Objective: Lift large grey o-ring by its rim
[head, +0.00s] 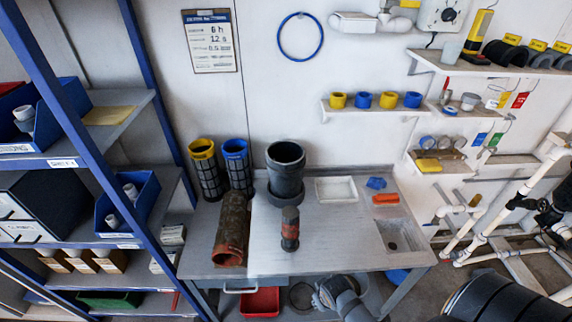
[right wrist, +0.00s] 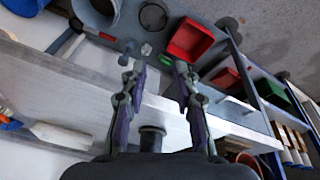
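A dark grey ring (head: 301,296), which looks like the large o-ring, lies flat below the front edge of the workbench, beside a red tray. A dark round shape (right wrist: 153,16) at the top of the right wrist view appears to be the same ring. My right gripper (head: 322,293) is at the bottom middle of the head view, just right of the ring. In the right wrist view its two fingers (right wrist: 160,78) are apart with nothing held between them; the ring lies beyond the fingertips. My left gripper is not in view.
The workbench (head: 345,255) carries a rusty pipe (head: 232,228), a dark cylinder (head: 286,170), a red-banded grey part (head: 290,228) and a white tray (head: 335,190). Below it are the red tray (head: 260,302) and a blue bucket (head: 397,276). A blue-framed shelf stands left.

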